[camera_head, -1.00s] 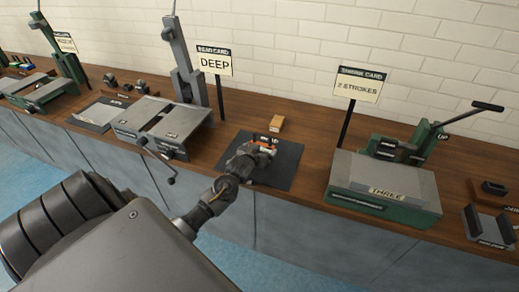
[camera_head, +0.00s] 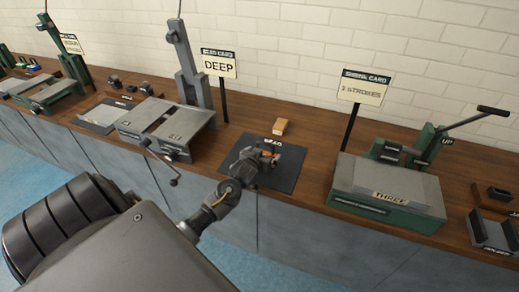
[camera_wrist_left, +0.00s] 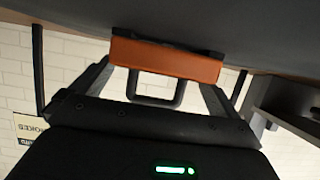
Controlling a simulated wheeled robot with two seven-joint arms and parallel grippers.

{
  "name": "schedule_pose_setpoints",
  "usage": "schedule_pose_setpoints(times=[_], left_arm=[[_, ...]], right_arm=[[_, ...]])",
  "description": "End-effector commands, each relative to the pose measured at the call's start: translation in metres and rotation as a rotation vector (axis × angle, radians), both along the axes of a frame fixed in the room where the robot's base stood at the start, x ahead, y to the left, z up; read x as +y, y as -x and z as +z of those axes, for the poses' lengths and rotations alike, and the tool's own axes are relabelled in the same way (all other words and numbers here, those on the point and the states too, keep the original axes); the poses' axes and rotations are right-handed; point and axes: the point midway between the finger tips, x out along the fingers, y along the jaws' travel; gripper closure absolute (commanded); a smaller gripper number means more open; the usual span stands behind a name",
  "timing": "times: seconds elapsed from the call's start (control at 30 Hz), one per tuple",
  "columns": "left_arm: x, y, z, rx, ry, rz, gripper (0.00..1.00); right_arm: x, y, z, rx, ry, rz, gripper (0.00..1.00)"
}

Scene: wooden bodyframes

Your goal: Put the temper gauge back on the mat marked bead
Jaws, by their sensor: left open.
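The dark mat (camera_head: 288,178) lies on the wooden bench, with a white label (camera_head: 273,142) at its back edge that is hard to read. My left gripper (camera_head: 265,153) is over this mat, open. An orange piece, which looks like the temper gauge (camera_head: 268,155), shows at the fingertips, mostly hidden by the gripper. In the left wrist view the orange gauge (camera_wrist_left: 165,59) has a black loop below it and lies across the fingertips, against the dark mat surface (camera_wrist_left: 200,20). Whether the fingers touch it cannot be told. My right gripper is not in view.
A grey press (camera_head: 170,122) is on the left, a green press (camera_head: 390,190) on the right. Cards reading DEEP (camera_head: 219,66) and 2 STROKES (camera_head: 361,88) stand on posts. The mat's right side is clear.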

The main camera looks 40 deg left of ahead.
Motion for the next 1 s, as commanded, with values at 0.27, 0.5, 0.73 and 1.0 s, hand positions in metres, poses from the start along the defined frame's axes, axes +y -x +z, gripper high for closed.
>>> schedule_pose_setpoints(times=[0.27,0.5,0.73,1.0], left_arm=[[-0.012,0.034,0.022,-0.001,0.002,-0.001,0.0],[-0.028,0.078,0.043,-0.002,0.002,-0.001,0.0],[-0.035,0.101,0.053,-0.001,0.001,0.0,0.0],[-0.037,0.104,0.056,-0.001,0.001,0.0,0.0]], right_arm=[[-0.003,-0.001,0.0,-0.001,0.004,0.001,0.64],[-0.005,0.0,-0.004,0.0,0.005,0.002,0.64],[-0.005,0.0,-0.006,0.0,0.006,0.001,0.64],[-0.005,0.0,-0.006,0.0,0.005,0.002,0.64]])
